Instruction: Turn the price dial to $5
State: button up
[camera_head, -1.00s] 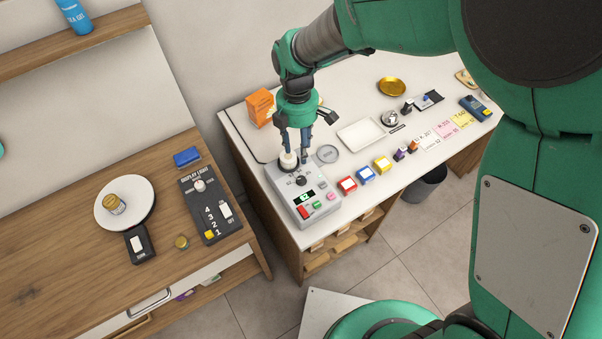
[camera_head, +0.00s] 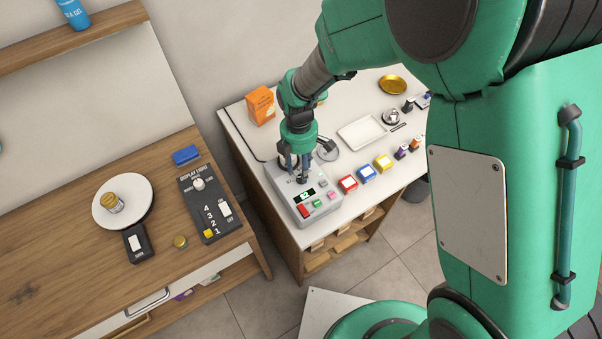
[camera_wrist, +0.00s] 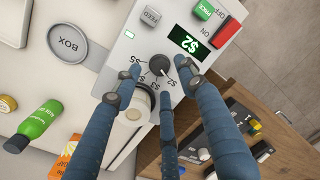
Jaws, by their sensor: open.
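The price dial (camera_wrist: 157,65) is a small black knob on the grey label machine (camera_head: 315,211). Price marks such as $5 and $2 are printed beside it. The green display (camera_wrist: 189,41) reads $2 and also shows in the head view (camera_head: 304,195). My gripper (camera_wrist: 157,72) is open, with its blue fingers around the dial from several sides, close above the panel. I cannot tell whether they touch it. In the head view my gripper (camera_head: 298,177) hides most of the dial. A white roll (camera_wrist: 137,107) sits beside the dial, partly behind the fingers.
Red (camera_head: 347,184), blue (camera_head: 366,174) and yellow (camera_head: 383,163) blocks stand right of the machine. A white tray (camera_head: 362,132) lies behind them. An orange box (camera_head: 261,105) is at the back. The ON button (camera_wrist: 228,30) and FEED button (camera_wrist: 150,16) are near the dial.

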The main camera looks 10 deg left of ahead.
jog(key=shift+s+d+f, duration=0.1)
jog(key=shift+f, duration=1.35)
grip_shut()
